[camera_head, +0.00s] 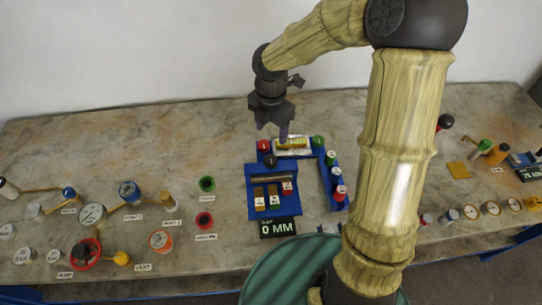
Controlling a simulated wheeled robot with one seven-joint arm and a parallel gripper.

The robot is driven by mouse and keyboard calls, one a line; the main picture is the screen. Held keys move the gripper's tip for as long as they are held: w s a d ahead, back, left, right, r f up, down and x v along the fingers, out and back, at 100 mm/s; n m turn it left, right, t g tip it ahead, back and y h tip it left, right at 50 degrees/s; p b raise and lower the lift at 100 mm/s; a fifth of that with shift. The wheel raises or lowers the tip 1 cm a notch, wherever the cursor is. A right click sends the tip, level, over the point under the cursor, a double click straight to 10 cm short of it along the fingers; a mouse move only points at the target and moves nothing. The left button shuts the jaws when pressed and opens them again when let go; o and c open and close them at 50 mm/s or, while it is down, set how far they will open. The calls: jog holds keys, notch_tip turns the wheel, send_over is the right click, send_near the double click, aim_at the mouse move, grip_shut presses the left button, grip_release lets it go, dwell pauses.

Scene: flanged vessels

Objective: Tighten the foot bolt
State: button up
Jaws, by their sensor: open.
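My gripper (273,127) hangs above the back of a blue fixture (253,178), fingers pointing down and open. A yellow cylinder (292,143) lies on a pale plate just below and right of it. A red cap (263,145) and a dark round knob (270,160) are below the gripper, and a green cap (318,140) is at the right. I cannot tell which part is the foot bolt. The fixture also has a dark bar (281,177), small coloured blocks below it, and a display (278,227) reading "0 MM". Contact between fingertips and fixture cannot be made out.
Several labelled caps line the fixture's right arm (335,172). Left on the stone bench (120,160) stand gauges, a red ring valve (85,253) and green (207,184) and red (205,221) rings. More gauges (470,212) are at right. My arm hides the bench right of the fixture.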

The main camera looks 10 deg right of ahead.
aim_at(271, 159)
notch_tip(271, 159, down, 13)
jog(key=shift+r+b, duration=0.15)
jog(key=shift+b, duration=0.3)
jog(key=c, duration=1)
